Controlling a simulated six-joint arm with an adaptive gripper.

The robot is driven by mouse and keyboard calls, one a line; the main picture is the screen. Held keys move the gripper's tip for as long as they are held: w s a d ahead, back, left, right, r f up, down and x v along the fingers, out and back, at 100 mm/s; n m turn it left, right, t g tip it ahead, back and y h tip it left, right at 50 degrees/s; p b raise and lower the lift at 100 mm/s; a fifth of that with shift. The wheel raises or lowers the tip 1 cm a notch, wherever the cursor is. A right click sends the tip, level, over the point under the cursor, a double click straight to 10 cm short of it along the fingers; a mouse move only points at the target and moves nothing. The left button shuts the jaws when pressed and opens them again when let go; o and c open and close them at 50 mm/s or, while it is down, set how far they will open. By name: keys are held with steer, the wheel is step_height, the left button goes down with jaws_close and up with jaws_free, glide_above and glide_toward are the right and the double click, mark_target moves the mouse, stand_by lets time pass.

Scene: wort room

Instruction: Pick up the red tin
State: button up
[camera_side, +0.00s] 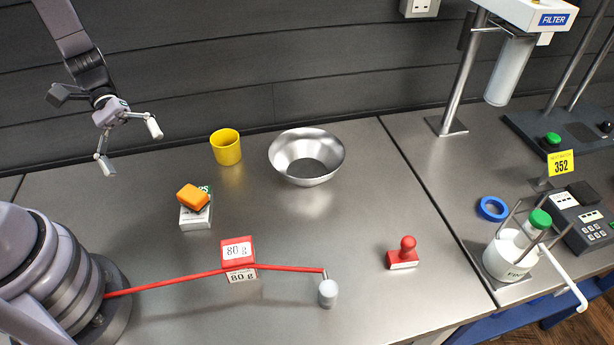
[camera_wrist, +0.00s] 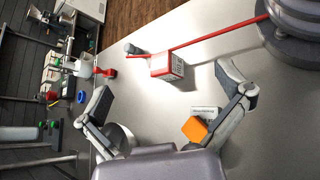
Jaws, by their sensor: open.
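The red tin (camera_side: 238,251) is a boxy red block with white "80 g" labels, standing on the steel bench at front centre-left in the side view. It also shows in the wrist view (camera_wrist: 166,66), a little beyond the space between my fingertips. A thin red bar or cord (camera_side: 170,281) runs from beside my base to the tin and on to a small grey cylinder (camera_side: 327,293). I cannot tell whether it is fixed to the tin. My gripper (camera_side: 129,147) is open and empty, high above the bench at upper left, well apart from the tin; its fingers spread in the wrist view (camera_wrist: 164,85).
A yellow cup (camera_side: 226,147) and a steel bowl (camera_side: 307,157) stand behind. A red stamp (camera_side: 403,254) is at right, then a blue ring (camera_side: 492,208) and a white jug (camera_side: 511,257). Bench between bowl and tin is clear.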

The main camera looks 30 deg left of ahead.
step_height(320, 180, down, 11)
steer(key=d+n+t+h, duration=0.2)
steer(key=n+t+h, duration=0.3)
steer(key=n, duration=0.3)
steer(key=n+t, duration=0.5)
steer(key=n, duration=0.1)
glide_toward(237, 250)
steer(key=shift+h, duration=0.3)
steer(key=a, duration=0.1)
steer(key=s+a+f, duration=0.1)
steer(key=a, duration=0.1)
steer(key=shift+s+a+f, duration=0.25)
steer(key=shift+s+f, duration=0.1)
steer(key=shift+s+d+f, duration=0.1)
steer(key=shift+d+f, duration=0.1)
steer(key=x, duration=0.8)
steer(key=shift+d, duration=0.15)
steer(key=shift+w+r+x, duration=0.15)
steer(key=shift+x, duration=0.75)
steer(key=shift+w+r+x, duration=0.1)
steer(key=shift+w+x, duration=0.05)
steer(key=shift+x, duration=0.75)
steer(key=shift+w+r+x, duration=0.15)
steer(key=shift+x, duration=0.75)
steer(key=shift+a, duration=0.25)
steer(key=c, duration=1.5)
